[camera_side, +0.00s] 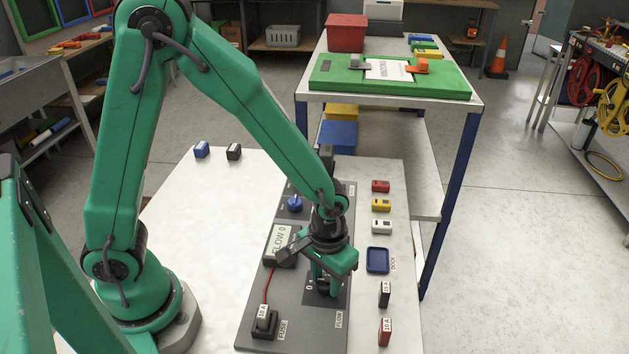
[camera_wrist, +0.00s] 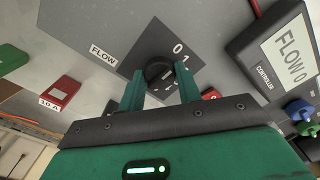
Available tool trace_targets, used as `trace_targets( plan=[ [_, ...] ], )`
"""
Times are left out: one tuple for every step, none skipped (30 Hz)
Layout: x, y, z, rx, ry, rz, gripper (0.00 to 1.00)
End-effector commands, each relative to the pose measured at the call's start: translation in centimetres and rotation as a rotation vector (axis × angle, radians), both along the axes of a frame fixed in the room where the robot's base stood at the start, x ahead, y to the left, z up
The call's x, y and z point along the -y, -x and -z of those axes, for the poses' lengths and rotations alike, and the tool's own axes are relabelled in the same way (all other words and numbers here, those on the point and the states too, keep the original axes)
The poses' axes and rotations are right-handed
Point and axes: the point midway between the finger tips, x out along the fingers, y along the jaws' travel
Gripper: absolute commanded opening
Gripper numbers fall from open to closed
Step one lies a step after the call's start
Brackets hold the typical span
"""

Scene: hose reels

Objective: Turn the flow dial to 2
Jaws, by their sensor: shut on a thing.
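The flow dial (camera_wrist: 158,72) is a round black knob on a dark grey plate. The digits 0 and 1 show beside it, and further marks are partly covered. My gripper (camera_wrist: 161,88) has its two green fingers on either side of the knob, shut on it. In the side view my gripper (camera_side: 323,284) is low over the panel (camera_side: 258,292), and its fingers mostly hide the dial. The controller display (camera_wrist: 290,47) reads FLOW 0, and it also shows in the side view (camera_side: 281,241). Which digit the knob points at is hard to tell.
A fuse holder (camera_side: 264,323) and a blue knob (camera_side: 295,203) are on the panel. The left tabletop is mostly clear.

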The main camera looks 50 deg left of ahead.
Motion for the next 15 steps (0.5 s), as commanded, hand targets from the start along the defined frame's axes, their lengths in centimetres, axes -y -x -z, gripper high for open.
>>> trace_targets(
  plan=[
    [0.0, -0.02, -0.05, 0.0, 0.0, 0.019, 0.11],
    [0.0, -0.02, -0.05, 0.0, 0.0, 0.033, 0.11],
    [0.0, -0.02, -0.05, 0.0, 0.0, 0.055, 0.11],
    [0.0, -0.02, -0.05, 0.0, 0.0, 0.071, 0.11],
    [0.0, -0.02, -0.05, 0.0, 0.0, 0.091, 0.11],
    [0.0, -0.02, -0.05, 0.0, 0.0, 0.117, 0.11],
    [0.0, -0.02, -0.06, 0.0, 0.0, 0.138, 0.11],
    [0.0, -0.02, -0.06, 0.0, 0.0, 0.161, 0.11],
    [0.0, -0.02, -0.06, 0.0, 0.0, 0.193, 0.11],
    [0.0, -0.02, -0.06, 0.0, 0.0, 0.219, 0.11],
    [0.0, -0.02, -0.06, 0.0, 0.0, 0.244, 0.11],
    [0.0, -0.02, -0.07, 0.0, 0.0, 0.28, 0.11],
    [0.0, -0.02, -0.07, 0.0, 0.0, 0.307, 0.11],
    [0.0, -0.02, -0.07, 0.0, 0.0, 0.335, 0.11],
    [0.0, -0.02, -0.07, 0.0, 0.0, 0.373, 0.11]
  ],
)
